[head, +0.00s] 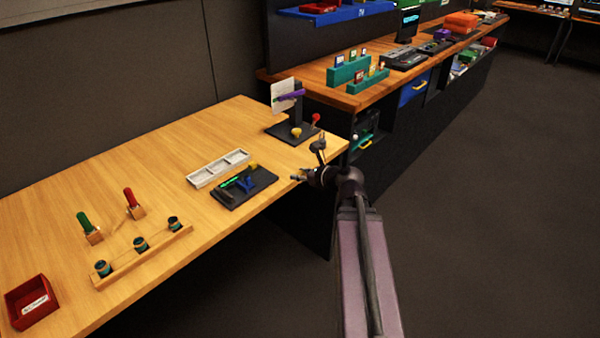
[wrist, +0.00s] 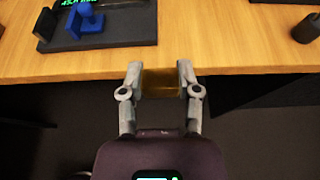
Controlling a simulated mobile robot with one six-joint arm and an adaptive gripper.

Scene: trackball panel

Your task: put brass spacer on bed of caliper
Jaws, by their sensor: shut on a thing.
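The caliper (head: 232,197) is a dark flat base on the wooden table, with a blue part, a yellow part and a green lit display. In the wrist view its base (wrist: 122,33) shows at the top left, cut off by the frame, with the blue part and some green digits. My gripper (wrist: 160,80) is shut on the brass spacer (wrist: 161,84), a dull golden block between the two fingertips. They show over the table's front edge, to the right of the caliper. In the head view my gripper (head: 307,163) is at the table's right end; the spacer cannot be made out there.
A pale compartment tray (head: 218,168) lies behind the caliper. A dark stand (head: 296,131) with a card is at the back right. A wooden rack (head: 142,256), screwdriver-like tools and a red bin (head: 30,303) are at the left. Bare table lies between the caliper and the rack.

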